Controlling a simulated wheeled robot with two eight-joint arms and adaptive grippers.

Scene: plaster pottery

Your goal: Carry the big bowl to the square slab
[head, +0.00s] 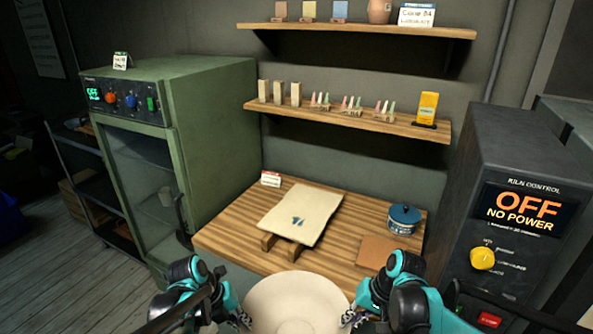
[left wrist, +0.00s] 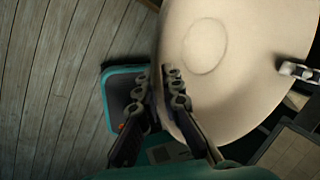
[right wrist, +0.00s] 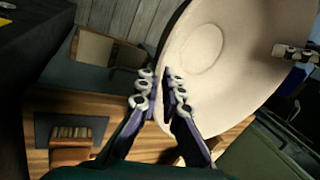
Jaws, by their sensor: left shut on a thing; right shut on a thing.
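The big bowl (head: 295,303) is cream-coloured and wide, held in the air in front of the table at the bottom of the head view. My left gripper (head: 243,319) is shut on its left rim and my right gripper (head: 348,318) on its right rim. A pale, roughly square slab (head: 305,208) with blue marks lies on wooden supports on the table. A flat brown square piece (head: 378,251) lies to its right; I cannot tell which is the task's slab.
The wooden table (head: 225,240) also holds a blue lidded pot (head: 404,218) and a small card (head: 270,179). A green kiln cabinet (head: 215,120) stands left, a dark control box (head: 500,180) right. Two shelves (head: 340,115) hang above the table.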

